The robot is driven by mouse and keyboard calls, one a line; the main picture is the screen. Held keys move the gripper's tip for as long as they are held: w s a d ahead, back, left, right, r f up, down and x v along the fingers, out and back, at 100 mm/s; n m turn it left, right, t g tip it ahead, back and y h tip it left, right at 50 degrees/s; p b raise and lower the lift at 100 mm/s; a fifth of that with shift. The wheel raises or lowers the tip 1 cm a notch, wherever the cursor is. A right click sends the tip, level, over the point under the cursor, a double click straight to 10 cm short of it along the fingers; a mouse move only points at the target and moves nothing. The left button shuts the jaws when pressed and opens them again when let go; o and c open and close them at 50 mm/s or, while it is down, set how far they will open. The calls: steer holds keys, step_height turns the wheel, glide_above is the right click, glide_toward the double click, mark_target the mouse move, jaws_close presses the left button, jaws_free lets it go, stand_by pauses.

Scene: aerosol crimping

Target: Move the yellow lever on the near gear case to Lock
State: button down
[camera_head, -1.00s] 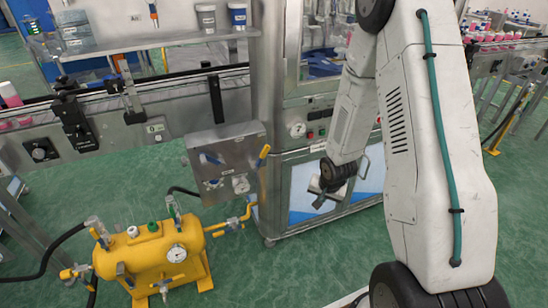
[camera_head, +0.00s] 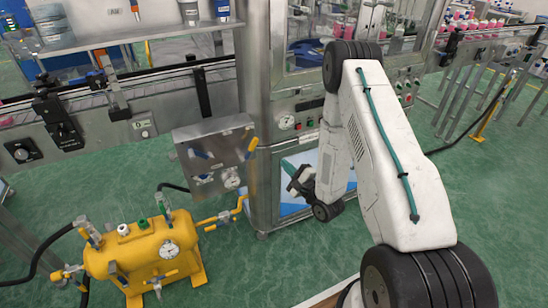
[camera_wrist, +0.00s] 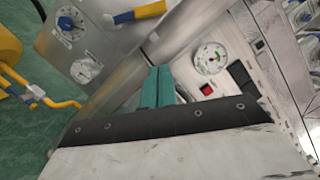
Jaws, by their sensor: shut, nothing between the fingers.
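A grey metal case (camera_head: 203,145) stands left of my arm in the head view. A yellow lever (camera_head: 252,147) sticks out at its right edge. In the wrist view the yellow lever (camera_wrist: 148,11), with a blue part beside it, lies across the top, and the case's face (camera_wrist: 105,45) fills the upper left. My gripper (camera_head: 291,174) is right of and below the lever in the head view, apart from it. In the wrist view its teal fingers (camera_wrist: 158,72) are together and empty, below the lever. I cannot read any Lock mark.
The case carries a blue knob (camera_wrist: 66,23) and a gauge (camera_wrist: 86,70). A machine panel with a gauge (camera_wrist: 210,58) and a red button (camera_wrist: 206,89) stands on the right. A yellow tank (camera_head: 140,255) sits on the green floor at lower left. A conveyor (camera_head: 175,88) runs behind.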

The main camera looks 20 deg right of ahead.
mark_target(249, 149)
steer(key=w+a+r, duration=0.3)
steer(key=w+a, duration=0.2)
steer(key=w, duration=0.4)
steer(key=shift+a, duration=0.2)
steer(key=shift+d+r, duration=0.1)
steer(key=shift+r, duration=0.05)
